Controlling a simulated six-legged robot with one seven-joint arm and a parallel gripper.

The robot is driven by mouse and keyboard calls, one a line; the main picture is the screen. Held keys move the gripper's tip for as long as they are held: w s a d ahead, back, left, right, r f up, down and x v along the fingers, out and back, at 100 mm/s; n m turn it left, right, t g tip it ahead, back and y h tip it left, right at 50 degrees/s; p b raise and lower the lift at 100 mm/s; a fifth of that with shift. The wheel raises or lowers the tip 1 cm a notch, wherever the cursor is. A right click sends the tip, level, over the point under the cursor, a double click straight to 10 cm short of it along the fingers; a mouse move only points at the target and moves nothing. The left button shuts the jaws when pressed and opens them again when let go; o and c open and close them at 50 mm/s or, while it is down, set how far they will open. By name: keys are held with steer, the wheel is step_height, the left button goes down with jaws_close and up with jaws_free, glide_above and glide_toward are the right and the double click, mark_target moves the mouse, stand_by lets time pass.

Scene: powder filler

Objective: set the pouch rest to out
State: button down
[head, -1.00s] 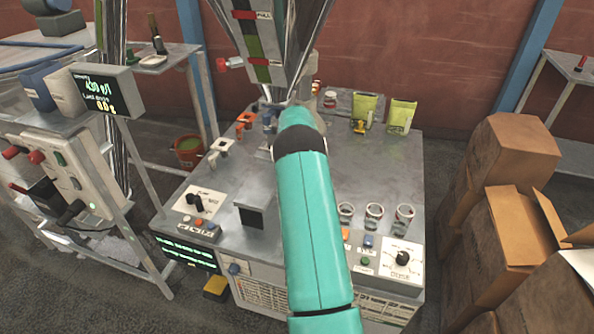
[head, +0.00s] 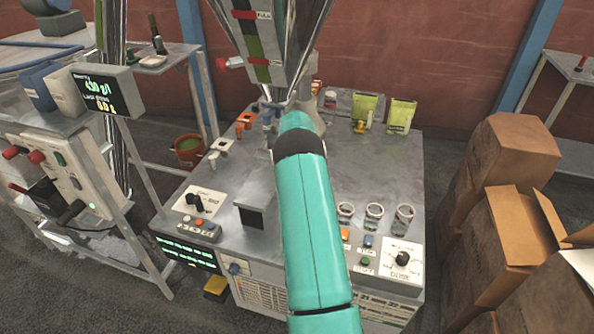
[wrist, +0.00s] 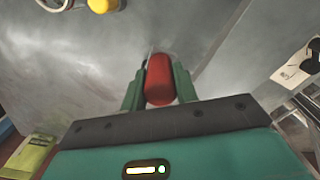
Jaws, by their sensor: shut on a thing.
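My gripper (wrist: 158,80) shows in the wrist view, its two green fingers closed on either side of a red rounded handle (wrist: 159,84). The handle stands over a grey metal surface. In the head view my teal arm reaches over the machine's table (head: 375,180) and hides the gripper and the red handle. I cannot tell from these frames what the handle joins to, nor which part is the pouch rest or how it is set.
A yellow knob (wrist: 103,5) is near the handle. Green pouches (head: 400,116) stand at the table's back right, glass jars (head: 374,214) at its front right. A dial panel (head: 400,260) is at the front. Cardboard boxes (head: 510,160) stand to the right.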

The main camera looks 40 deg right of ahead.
steer(key=s+a, duration=0.5)
steer(key=a, duration=0.5)
steer(key=s+a, duration=0.5)
steer(key=a, duration=0.4)
steer(key=shift+s+a, duration=0.15)
steer(key=shift+a, duration=0.35)
steer(key=c, duration=1.1)
jaws_free()
steer(key=shift+s+a, duration=0.1)
step_height(320, 180, up, 14)
steer(key=shift+f, duration=0.1)
